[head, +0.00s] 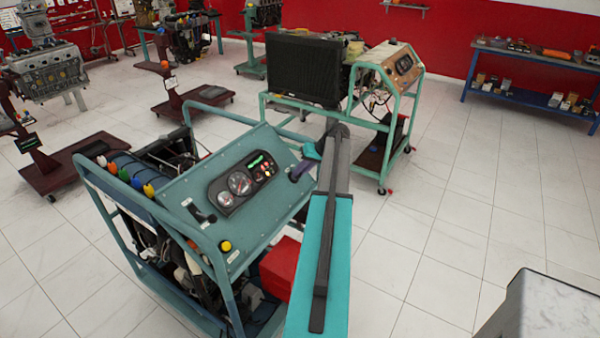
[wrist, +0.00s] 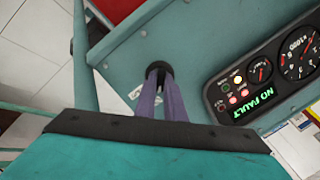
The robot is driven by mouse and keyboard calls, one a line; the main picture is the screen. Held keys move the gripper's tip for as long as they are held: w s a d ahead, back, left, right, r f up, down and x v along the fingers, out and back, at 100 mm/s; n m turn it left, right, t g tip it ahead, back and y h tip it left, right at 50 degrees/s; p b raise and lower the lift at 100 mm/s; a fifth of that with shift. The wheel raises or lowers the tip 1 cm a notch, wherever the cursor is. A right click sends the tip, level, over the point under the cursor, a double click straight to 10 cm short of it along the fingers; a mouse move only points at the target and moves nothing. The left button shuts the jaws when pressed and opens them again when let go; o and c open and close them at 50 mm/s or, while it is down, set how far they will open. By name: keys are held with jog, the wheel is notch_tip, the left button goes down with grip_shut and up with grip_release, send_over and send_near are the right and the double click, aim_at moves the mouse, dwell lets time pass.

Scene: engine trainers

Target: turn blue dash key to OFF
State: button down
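The blue dash panel (head: 268,220) slopes on a teal-framed engine trainer; it also fills much of the wrist view (wrist: 205,40). The key switch, a round black knob (wrist: 157,66), sits on the panel beside the instrument cluster (wrist: 262,72). My gripper (wrist: 161,76) has its purple fingers close together at this switch, with only a narrow dark gap between them. They appear shut on the key, which is mostly hidden between them. In the head view my gripper (head: 300,170) is at the panel's right end. The key's exact angle cannot be read.
The cluster display reads NO FAULT in green, with lit lamps beside it. A yellow knob (head: 225,246) is on the panel's lower edge. Another trainer with a black radiator (head: 307,68) stands behind.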

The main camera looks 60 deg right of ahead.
jog(key=shift+f+n+b, duration=0.2)
jog(key=shift+n+b, duration=0.3)
jog(key=shift+b, duration=0.9)
jog(key=n+b, duration=0.3)
jog(key=b, duration=0.1)
jog(key=shift+a+f+h, duration=0.1)
jog(key=shift+a+h, duration=0.05)
jog(key=shift+h, duration=0.25)
jog(key=n+b, duration=0.2)
jog(key=shift+b, duration=0.4)
jog(key=shift+a+r+n+h+b, duration=0.1)
jog(key=shift+r+n+h+b, duration=0.15)
jog(key=shift+n+b, duration=0.9)
jog(key=shift+n, duration=0.25)
jog(key=c, duration=1.8)
grip_release()
jog(key=shift+w, duration=0.1)
jog(key=shift+c, duration=0.2)
